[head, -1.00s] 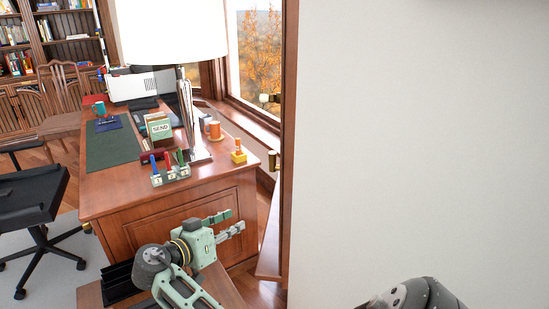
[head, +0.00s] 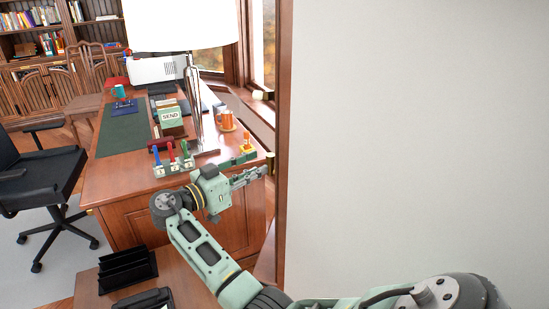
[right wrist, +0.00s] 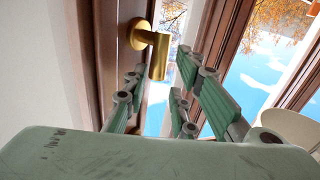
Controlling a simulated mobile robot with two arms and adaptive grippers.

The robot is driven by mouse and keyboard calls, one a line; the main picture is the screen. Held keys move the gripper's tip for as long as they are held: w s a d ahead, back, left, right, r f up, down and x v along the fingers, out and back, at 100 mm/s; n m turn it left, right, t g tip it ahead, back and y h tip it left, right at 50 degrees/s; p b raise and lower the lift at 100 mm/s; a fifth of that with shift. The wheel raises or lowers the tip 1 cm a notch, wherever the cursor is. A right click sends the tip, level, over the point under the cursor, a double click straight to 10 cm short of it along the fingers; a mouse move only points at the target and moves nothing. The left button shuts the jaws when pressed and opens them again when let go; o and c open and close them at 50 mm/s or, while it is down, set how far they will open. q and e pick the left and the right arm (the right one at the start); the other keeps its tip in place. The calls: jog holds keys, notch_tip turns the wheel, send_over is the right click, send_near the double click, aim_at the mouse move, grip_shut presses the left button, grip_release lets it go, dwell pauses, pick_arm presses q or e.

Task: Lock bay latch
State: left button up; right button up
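A brass latch handle (right wrist: 158,55) sticks out from the dark wooden window frame in the right wrist view. In the head view a brass fitting (head: 270,162) shows at the frame's edge, and a second brass fitting (head: 262,95) sits higher up; I cannot tell for sure which is the latch. My right gripper (head: 258,169) is close to the lower fitting. In the right wrist view my right gripper (right wrist: 160,88) has its fingers spread, with the handle ahead and between their lines. Nothing is held. My left gripper is not in view.
The wooden desk (head: 120,185) carries a lamp (head: 185,25), an orange mug (head: 226,121), a SEND box (head: 170,117) and coloured stamps (head: 172,158). A white wall (head: 410,140) fills the right side. An office chair (head: 40,185) stands left.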

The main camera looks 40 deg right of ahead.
aim_at(268, 161)
jog(key=d+p, duration=0.1)
jog(key=d, duration=0.4)
jog(key=shift+s+d+r, duration=0.1)
jog(key=shift+s+d, duration=0.05)
jog(key=shift+d+p, duration=0.3)
jog(key=shift+d, duration=0.1)
grip_shut()
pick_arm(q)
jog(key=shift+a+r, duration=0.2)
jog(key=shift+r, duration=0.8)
